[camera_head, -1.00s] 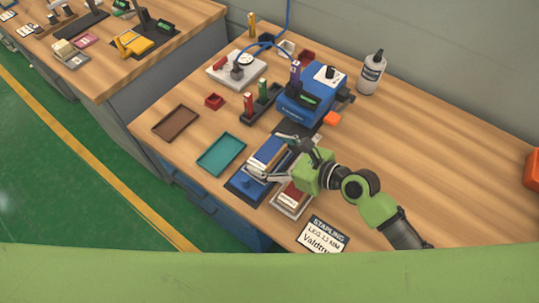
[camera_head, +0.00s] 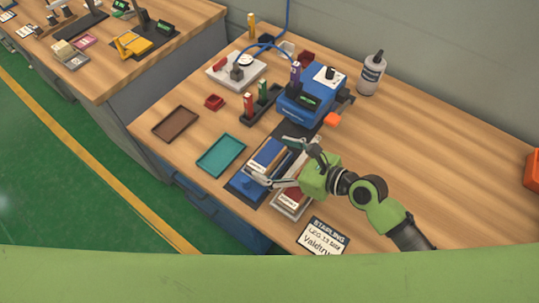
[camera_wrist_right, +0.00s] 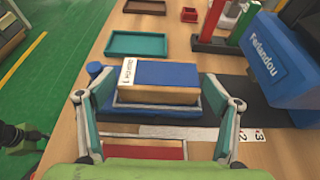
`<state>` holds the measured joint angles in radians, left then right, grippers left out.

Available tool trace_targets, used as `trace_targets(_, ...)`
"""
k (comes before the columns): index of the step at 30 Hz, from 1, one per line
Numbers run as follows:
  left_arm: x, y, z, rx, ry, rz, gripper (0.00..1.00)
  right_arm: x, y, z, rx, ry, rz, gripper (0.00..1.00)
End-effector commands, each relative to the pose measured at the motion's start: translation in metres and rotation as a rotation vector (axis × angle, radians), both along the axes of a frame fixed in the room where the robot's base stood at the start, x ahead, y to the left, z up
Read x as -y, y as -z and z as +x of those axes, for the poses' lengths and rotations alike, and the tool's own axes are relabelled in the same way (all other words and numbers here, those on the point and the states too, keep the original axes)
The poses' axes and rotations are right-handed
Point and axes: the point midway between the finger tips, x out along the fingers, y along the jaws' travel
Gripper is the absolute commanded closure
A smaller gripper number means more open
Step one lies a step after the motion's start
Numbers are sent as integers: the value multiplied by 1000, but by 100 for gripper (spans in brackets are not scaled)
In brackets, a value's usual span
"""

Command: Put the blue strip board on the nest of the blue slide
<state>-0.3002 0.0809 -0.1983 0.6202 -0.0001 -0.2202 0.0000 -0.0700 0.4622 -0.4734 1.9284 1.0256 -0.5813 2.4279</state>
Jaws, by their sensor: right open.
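The blue strip board (camera_head: 269,151), a wooden block with a blue top and a white label, lies flat over the blue slide (camera_head: 240,188). In the right wrist view the board (camera_wrist_right: 165,72) rests on a grey-rimmed nest (camera_wrist_right: 158,113); whether it is fully seated I cannot tell. The slide's round blue knob (camera_wrist_right: 93,68) shows at its left. My right gripper (camera_head: 268,161) is open, with one finger by each end of the board, on its near side. A gap shows between the fingers and the board. My left gripper is not in view.
A grey tray with a red board (camera_head: 290,198) lies close beside the slide, under my right gripper. A blue machine (camera_head: 311,95) stands behind. A teal tray (camera_head: 221,155) and a brown tray (camera_head: 175,123) lie left.

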Motion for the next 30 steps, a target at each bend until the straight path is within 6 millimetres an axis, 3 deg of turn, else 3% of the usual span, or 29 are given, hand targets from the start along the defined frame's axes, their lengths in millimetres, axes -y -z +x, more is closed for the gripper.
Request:
trace_targets(6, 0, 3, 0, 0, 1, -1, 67, 37, -16, -28, -1, -2, -5, 17)
trace_targets(13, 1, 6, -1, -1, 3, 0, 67, 66, -32, -49, -1, -2, -4, 17)
trace_targets(30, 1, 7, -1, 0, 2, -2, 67, 74, -39, -55, 1, -2, -1, 17)
